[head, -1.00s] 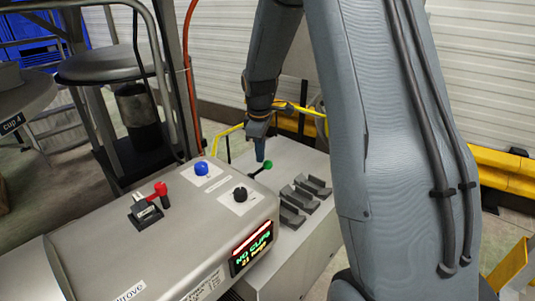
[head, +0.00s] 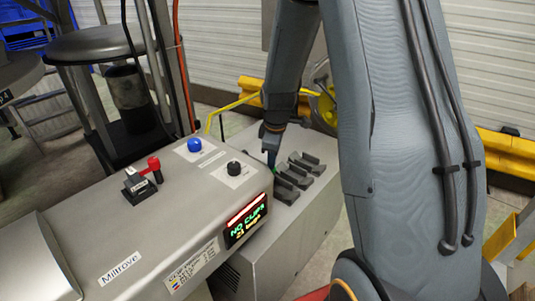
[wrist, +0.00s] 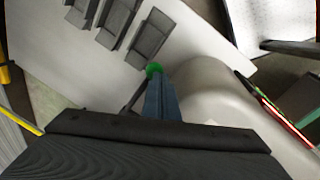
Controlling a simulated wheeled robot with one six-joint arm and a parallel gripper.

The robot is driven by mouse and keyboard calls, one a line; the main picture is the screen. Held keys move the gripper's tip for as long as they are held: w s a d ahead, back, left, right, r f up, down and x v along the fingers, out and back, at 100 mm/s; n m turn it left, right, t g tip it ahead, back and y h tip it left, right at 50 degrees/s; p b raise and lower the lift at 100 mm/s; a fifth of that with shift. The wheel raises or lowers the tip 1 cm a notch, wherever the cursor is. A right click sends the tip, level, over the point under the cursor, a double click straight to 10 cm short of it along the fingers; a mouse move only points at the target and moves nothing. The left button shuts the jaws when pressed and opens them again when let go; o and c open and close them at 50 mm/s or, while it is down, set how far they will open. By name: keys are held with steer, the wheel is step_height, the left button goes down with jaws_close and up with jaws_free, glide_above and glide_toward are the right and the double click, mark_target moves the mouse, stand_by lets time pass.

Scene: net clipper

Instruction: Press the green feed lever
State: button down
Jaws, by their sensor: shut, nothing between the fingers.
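The green feed lever has a round green knob (wrist: 153,70) on a dark arm, seen just past the fingertips in the wrist view. In the head view only a sliver of green (head: 276,170) shows beside the fingers, at the end of the grey machine housing. My gripper (head: 272,158) points down at the knob with its blue fingers shut and nothing between them. In the wrist view the fingertips (wrist: 157,82) overlap the knob's near edge and appear to touch it. The lever's base is partly hidden by my gripper.
Grey clip-like holders (head: 293,178) sit on the metal top just right of the lever. The housing carries a blue button (head: 195,145), a black knob (head: 234,168), a red-handled switch (head: 153,165) and a display reading "NO CLIPS" (head: 247,220). A yellow rail (head: 233,103) runs behind.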

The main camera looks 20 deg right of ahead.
steer(key=shift+s+f, duration=0.3)
steer(key=shift+f, duration=0.3)
steer(key=shift+s+f, duration=0.25)
steer(key=shift+f, duration=0.3)
steer(key=shift+b, duration=0.3)
step_height(320, 180, up, 9)
steer(key=b, duration=0.1)
steer(key=shift+s+f, duration=0.2)
steer(key=shift+s, duration=0.25)
steer(key=s+a+m, duration=0.1)
steer(key=s+a, duration=0.1)
steer(key=s, duration=0.1)
steer(key=s+a+m, duration=0.2)
steer(key=s, duration=0.1)
steer(key=s+a+m, duration=0.2)
steer(key=s, duration=0.1)
steer(key=shift+s+r, duration=0.1)
steer(key=shift+s, duration=0.1)
steer(key=s+a+m+g, duration=0.1)
steer(key=s+a+m, duration=0.2)
steer(key=s, duration=0.6)
steer(key=m, duration=0.2)
steer(key=shift+a+f+m, duration=0.25)
steer(key=shift+f+m, duration=0.1)
steer(key=shift+m, duration=0.05)
